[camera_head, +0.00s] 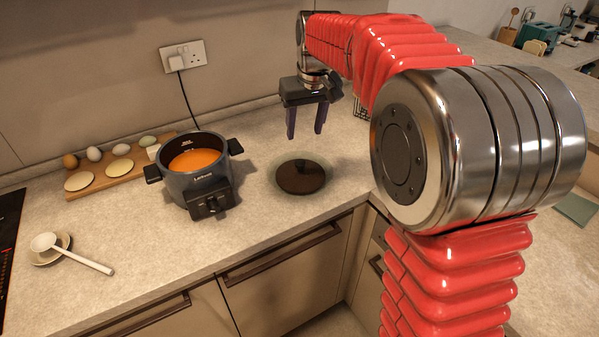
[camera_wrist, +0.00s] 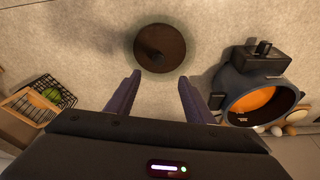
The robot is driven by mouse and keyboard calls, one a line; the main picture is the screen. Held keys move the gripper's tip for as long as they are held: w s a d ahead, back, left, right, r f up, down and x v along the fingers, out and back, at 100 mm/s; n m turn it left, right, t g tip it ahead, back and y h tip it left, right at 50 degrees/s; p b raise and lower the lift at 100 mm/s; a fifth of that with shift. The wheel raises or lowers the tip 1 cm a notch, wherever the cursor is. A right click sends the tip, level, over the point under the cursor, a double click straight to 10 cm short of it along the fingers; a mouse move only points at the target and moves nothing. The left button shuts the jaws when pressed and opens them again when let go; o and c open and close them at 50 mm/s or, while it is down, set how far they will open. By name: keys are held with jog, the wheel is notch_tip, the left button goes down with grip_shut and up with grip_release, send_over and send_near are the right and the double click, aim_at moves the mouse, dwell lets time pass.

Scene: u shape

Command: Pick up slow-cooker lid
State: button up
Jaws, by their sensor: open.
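The slow-cooker lid (camera_head: 301,176) is a dark round disc with a paler, see-through-looking rim, lying flat on the counter to the right of the slow cooker. In the wrist view the lid (camera_wrist: 160,47) lies ahead of the fingertips, with a small dark knob near its middle. My gripper (camera_head: 305,135) is open and empty, pointing down above and behind the lid, apart from it. Its two purple fingers also show in the wrist view (camera_wrist: 159,75). The slow cooker (camera_head: 199,183) is dark grey, uncovered, with orange soup inside; it shows at right in the wrist view (camera_wrist: 245,106).
A wooden board (camera_head: 122,165) with eggs and pale round slices stands left of the cooker. A white ladle (camera_head: 75,254) rests on a small dish. A cord runs to the wall socket (camera_head: 183,56). Counter around the lid is clear.

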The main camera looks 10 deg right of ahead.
send_over(300, 162)
jog(key=s, duration=0.2)
jog(key=shift+f, duration=4.15)
jog(key=shift+x, duration=2.6)
jog(key=shift+d, duration=0.2)
jog(key=shift+c, duration=0.3)
grip_shut()
jog(key=shift+w, duration=0.1)
